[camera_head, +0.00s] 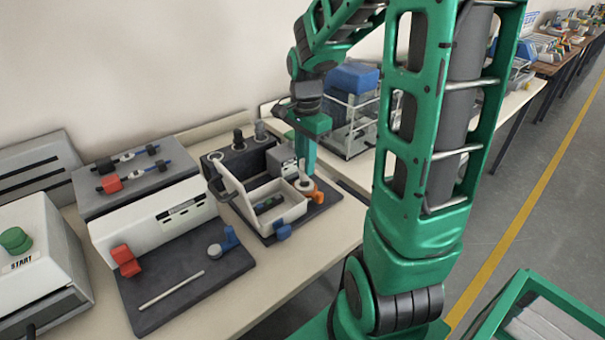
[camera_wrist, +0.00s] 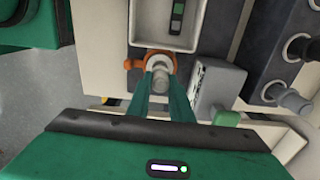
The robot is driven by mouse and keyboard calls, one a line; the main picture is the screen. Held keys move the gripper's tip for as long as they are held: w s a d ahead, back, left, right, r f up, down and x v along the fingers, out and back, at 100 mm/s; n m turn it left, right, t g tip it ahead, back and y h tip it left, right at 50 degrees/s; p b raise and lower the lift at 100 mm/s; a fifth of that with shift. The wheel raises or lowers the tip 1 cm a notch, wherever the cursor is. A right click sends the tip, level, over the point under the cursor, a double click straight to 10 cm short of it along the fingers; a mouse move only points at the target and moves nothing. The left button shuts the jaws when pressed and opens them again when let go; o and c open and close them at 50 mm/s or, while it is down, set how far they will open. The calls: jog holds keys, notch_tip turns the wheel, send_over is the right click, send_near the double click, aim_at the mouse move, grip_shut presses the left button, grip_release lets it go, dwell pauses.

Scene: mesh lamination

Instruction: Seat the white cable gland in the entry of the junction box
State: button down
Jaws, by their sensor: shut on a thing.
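The junction box is an open white box (camera_head: 279,217) with its lid raised on the left; it stands on a dark mat, with a dark strip inside. In the wrist view its near wall (camera_wrist: 140,45) is at the top. My gripper (camera_head: 306,172) points down at the box's right end. In the wrist view my gripper's fingers (camera_wrist: 160,78) are closed on the white cable gland (camera_wrist: 159,61), close to the box wall. An orange part (camera_wrist: 133,64) lies around or beneath the gland. Whether the gland is inside the entry is hidden.
A grey block (camera_wrist: 217,88) with a label stands close to the right of the fingers in the wrist view. Dark cylindrical knobs (camera_wrist: 298,47) rise farther right. A blue part (camera_head: 283,231) sits at the box's front. A wire rack (camera_head: 352,125) with a blue bin stands behind.

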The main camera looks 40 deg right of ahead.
aim_at(303, 177)
jog(key=shift+d+f, duration=0.1)
jog(key=shift+f, duration=2.1)
jog(key=c, duration=1.6)
grip_release()
jog(key=shift+s, duration=0.1)
jog(key=shift+r, duration=0.15)
